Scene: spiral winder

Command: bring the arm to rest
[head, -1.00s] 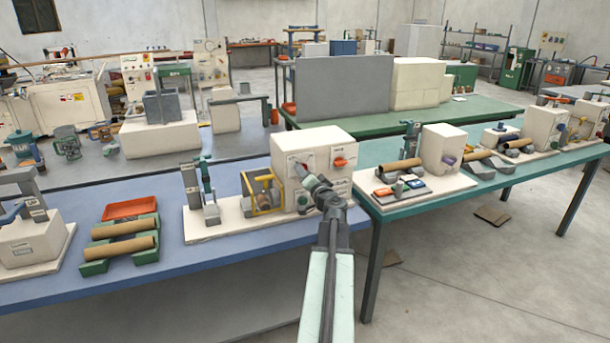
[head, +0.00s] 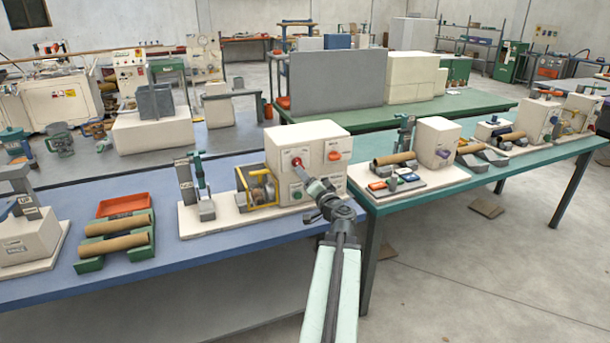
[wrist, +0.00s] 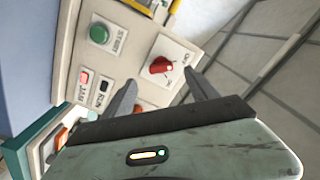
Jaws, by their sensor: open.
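My gripper (head: 304,173) is open and empty in front of the cream control box (head: 312,141) on the blue table. In the wrist view its two dark fingers (wrist: 160,78) are spread apart, with the panel beyond them. A red rotary knob (wrist: 161,66) shows between and just above the fingertips; it also shows in the head view (head: 297,162), close to the fingertips. I cannot tell how wide the gap to it is. A green START button (wrist: 99,34) is at upper left. The left finger partly hides another red part of the panel.
The winder's base plate (head: 200,226) stands at the blue table's (head: 160,265) right end. Left of it are cardboard tubes (head: 118,224) on a green cradle and an orange tray (head: 124,205). A teal table (head: 470,180) with similar machines adjoins at right. Floor is free at lower right.

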